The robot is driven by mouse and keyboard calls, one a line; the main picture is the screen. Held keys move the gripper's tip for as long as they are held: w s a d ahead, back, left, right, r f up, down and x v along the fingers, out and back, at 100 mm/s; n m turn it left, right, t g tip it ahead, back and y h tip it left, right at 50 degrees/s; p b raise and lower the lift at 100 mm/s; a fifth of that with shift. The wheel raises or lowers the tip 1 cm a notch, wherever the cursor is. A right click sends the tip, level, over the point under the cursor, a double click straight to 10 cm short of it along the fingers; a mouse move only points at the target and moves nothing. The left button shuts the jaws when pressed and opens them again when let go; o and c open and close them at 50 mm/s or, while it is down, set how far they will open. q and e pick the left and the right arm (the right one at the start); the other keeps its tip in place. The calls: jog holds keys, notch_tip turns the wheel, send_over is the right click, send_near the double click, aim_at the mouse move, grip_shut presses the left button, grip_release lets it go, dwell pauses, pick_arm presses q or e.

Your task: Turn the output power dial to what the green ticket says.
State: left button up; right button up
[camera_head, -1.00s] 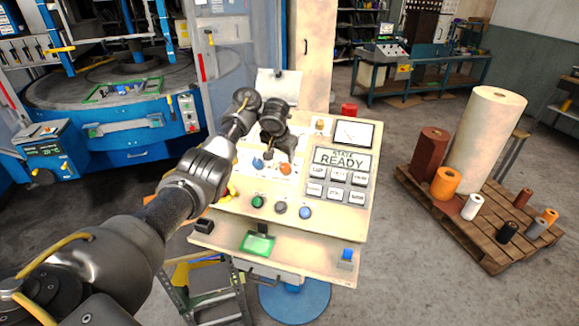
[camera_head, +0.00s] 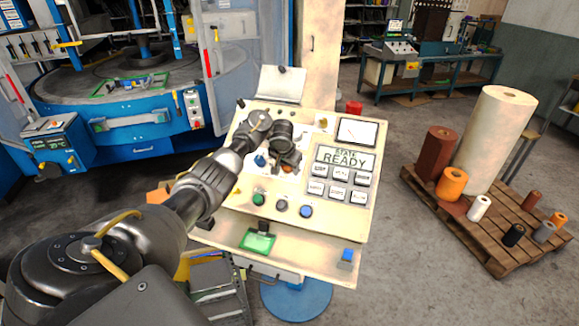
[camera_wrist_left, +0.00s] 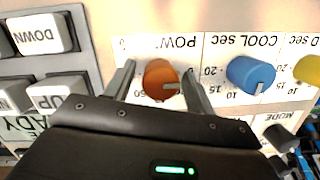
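The orange dial (camera_wrist_left: 161,79), under a label reading "POW", shows upside down in the left wrist view, its pale pointer toward picture right. It also shows, partly covered, in the head view (camera_head: 288,168). My left gripper (camera_wrist_left: 158,78) is open, with one finger on each side of the dial and a visible gap on both sides. In the head view my left gripper (camera_head: 289,163) is over the console's dial row. The green ticket (camera_head: 257,242) lies on the console's lower ledge; its writing is too small to read. My right gripper is out of view.
A blue dial (camera_wrist_left: 250,74) labelled "COOL sec" and a yellow dial (camera_wrist_left: 308,69) sit beside the orange one. Green, grey and blue round buttons (camera_head: 306,211) sit below. A pallet of rolls (camera_head: 490,235) stands at right.

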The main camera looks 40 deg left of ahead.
pick_arm(q)
jog(key=c, duration=0.9)
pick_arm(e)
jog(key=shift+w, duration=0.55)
pick_arm(q)
jog(key=shift+r+m, duration=0.1)
jog(key=shift+m, duration=0.2)
jog(key=m+y, duration=0.1)
jog(key=m, duration=0.2)
jog(key=shift+m, duration=0.3)
jog(key=m+y, duration=0.1)
jog(key=m, duration=0.4)
jog(key=shift+t, duration=0.3)
jog(key=m, duration=0.3)
jog(key=shift+m+t, duration=0.3)
jog(key=shift+m, duration=0.1)
jog(key=shift+m+t+y+b, duration=0.35)
jog(key=shift+m+b, duration=0.45)
jog(key=shift+m, duration=1.2)
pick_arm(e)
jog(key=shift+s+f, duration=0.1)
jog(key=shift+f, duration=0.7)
pick_arm(q)
jog(key=o, duration=1)
jog(key=shift+s, duration=0.15)
